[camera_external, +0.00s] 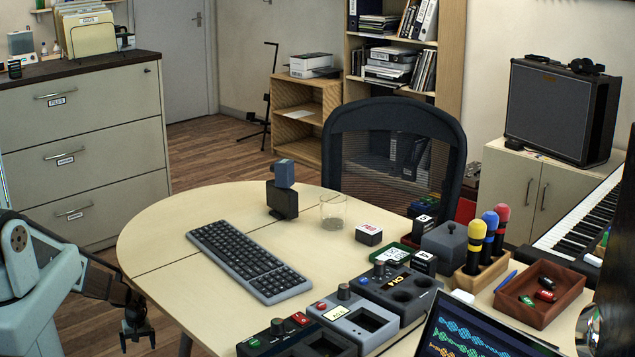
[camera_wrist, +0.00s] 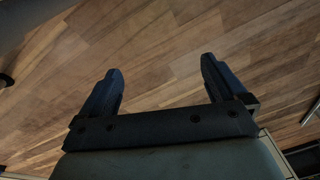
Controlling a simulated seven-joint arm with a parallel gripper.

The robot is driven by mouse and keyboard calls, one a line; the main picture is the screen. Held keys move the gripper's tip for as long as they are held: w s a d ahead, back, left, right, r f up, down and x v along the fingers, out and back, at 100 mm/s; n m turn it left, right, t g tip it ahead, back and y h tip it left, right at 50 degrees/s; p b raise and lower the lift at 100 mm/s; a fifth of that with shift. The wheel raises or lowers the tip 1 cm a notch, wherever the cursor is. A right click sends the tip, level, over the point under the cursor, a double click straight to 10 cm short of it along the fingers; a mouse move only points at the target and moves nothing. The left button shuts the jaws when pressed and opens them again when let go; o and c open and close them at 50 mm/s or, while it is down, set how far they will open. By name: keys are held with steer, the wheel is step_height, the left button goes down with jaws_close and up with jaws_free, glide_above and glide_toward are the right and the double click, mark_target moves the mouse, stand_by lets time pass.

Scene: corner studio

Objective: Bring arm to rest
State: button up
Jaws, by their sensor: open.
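My gripper (camera_external: 137,338) hangs low at the left in the external view, off the table's left edge and over the wood floor. In the wrist view my gripper (camera_wrist: 160,85) has its two dark fingers spread wide apart, with only floor planks between them. It is open and empty. My arm comes in from the left edge of the external view and bends down to the gripper.
The table (camera_external: 160,235) holds a keyboard (camera_external: 250,260), a glass (camera_external: 333,211), several device boxes and a wooden tray (camera_external: 540,293). A drawer cabinet (camera_external: 85,140) stands behind my arm. A chair (camera_external: 395,150) is at the table's far side. Floor around my gripper looks clear.

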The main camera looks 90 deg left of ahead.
steer(key=w+d+f+m+t, duration=0.15)
steer(key=w+d+m, duration=0.45)
steer(key=w+d, duration=0.7)
steer(key=w+d+r+m+g+h, duration=0.1)
steer(key=w+d+m, duration=0.1)
steer(key=w+d, duration=0.3)
steer(key=w+d+r+m+h, duration=0.1)
steer(key=w+d+r+m, duration=0.15)
steer(key=d, duration=0.55)
steer(key=s+d+r+m+g, duration=0.1)
steer(key=d+r+m, duration=0.3)
steer(key=d, duration=0.5)
steer(key=s+d+r+m+g, duration=0.2)
steer(key=s+d+r+m, duration=0.1)
steer(key=d, duration=0.7)
steer(key=s+d+r+m+g, duration=0.2)
steer(key=d+r+m, duration=0.3)
steer(key=d, duration=0.4)
steer(key=shift+d+y, duration=0.2)
steer(key=shift+y, duration=0.2)
steer(key=shift+m+g, duration=0.25)
